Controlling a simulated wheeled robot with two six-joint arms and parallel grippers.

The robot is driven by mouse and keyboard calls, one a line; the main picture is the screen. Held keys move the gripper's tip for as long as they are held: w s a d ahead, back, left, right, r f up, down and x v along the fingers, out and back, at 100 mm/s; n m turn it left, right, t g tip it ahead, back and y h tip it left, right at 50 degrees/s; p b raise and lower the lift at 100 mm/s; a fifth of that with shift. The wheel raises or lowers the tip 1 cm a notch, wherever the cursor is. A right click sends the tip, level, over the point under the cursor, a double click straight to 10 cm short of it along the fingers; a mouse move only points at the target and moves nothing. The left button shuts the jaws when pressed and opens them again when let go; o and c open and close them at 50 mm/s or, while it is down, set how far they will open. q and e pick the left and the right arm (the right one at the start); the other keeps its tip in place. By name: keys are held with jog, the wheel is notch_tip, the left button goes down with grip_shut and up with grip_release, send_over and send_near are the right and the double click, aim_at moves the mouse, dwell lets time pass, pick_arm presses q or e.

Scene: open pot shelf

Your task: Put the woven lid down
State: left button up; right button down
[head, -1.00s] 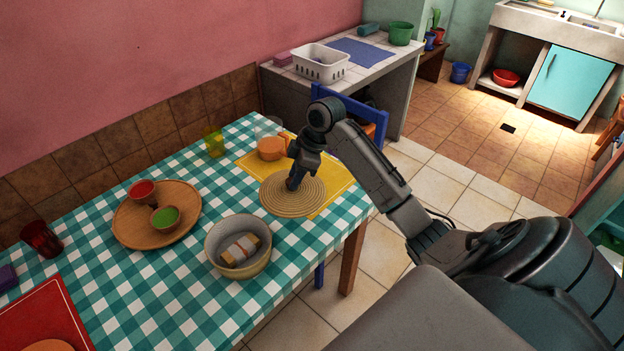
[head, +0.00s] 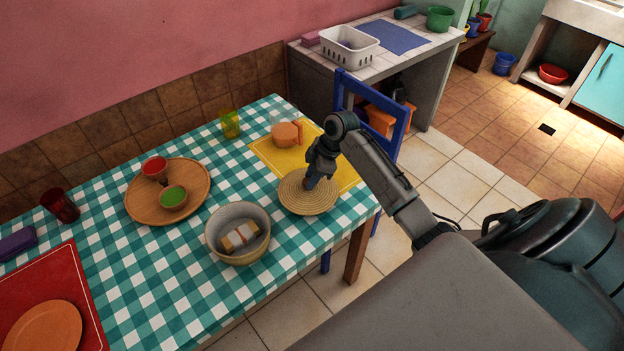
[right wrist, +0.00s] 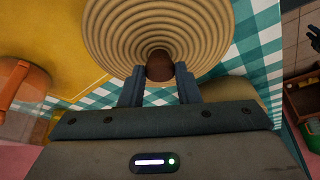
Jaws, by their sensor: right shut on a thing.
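The round woven lid (head: 296,198) is at the right end of the checked table, overlapping the lower edge of the yellow placemat (head: 262,150). My right gripper (head: 311,184) is shut on the lid's brown knob, which sits between the two fingers in the right wrist view (right wrist: 160,68). The lid looks level and low over the cloth; I cannot tell whether it touches. A grey and cream bowl (head: 215,236) stands open to the lower left of the lid, with a wrapped bundle (head: 241,238) inside. My left gripper is not in view.
A wooden tray (head: 140,207) holds a red bowl and a green bowl. A blue chair (head: 392,125) stands behind the table's right end. Cloth is clear between tray and bowl.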

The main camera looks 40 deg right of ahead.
notch_tip(320, 180, down, 2)
jog(key=shift+f, duration=0.1)
jog(key=shift+f, duration=0.15)
jog(key=c, duration=1.1)
grip_release()
jog(key=b+v, duration=0.2)
jog(key=v, duration=1)
jog(key=shift+a+r+b, duration=0.1)
jog(key=shift+r+b, duration=0.1)
jog(key=shift+b, duration=0.15)
